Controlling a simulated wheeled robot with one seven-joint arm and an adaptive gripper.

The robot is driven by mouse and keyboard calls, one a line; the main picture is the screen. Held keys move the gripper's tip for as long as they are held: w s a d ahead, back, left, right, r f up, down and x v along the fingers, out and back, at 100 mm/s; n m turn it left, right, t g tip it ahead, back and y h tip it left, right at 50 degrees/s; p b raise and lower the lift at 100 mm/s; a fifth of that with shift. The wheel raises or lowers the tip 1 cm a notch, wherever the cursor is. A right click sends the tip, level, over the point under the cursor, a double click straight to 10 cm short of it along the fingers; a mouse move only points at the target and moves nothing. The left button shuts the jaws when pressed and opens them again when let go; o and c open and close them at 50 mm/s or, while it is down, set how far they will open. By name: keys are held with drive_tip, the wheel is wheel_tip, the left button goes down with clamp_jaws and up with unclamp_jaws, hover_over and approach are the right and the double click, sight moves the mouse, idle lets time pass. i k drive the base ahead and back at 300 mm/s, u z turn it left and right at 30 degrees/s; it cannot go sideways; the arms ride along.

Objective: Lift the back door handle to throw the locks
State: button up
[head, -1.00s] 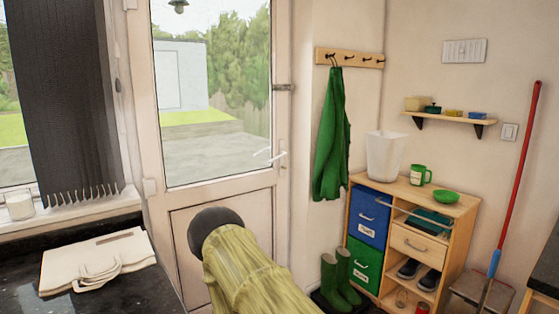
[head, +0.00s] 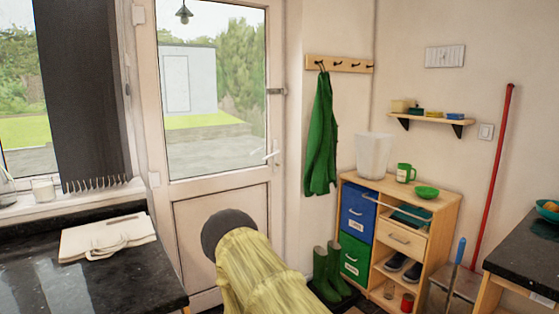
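The back door (head: 220,215) is white, with a tall glass pane above and a solid panel below. It looks shut in its frame. Its white lever handle (head: 271,152) sits on the right side of the door, and the lever points left. My gripper's fingers cannot be made out.
A red-handled broom (head: 492,175) leans on the right wall. Another dark counter (head: 525,250) is at right.

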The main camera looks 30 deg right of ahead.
sight(183, 207)
drive_tip(key=z, duration=0.6)
drive_tip(key=i, duration=0.4)
drive_tip(key=z, duration=1.35)
drive_tip(key=i, duration=2.05)
drive_tip(key=u, duration=1.15)
drive_tip(key=i, duration=0.65)
drive_tip(key=u, duration=0.75)
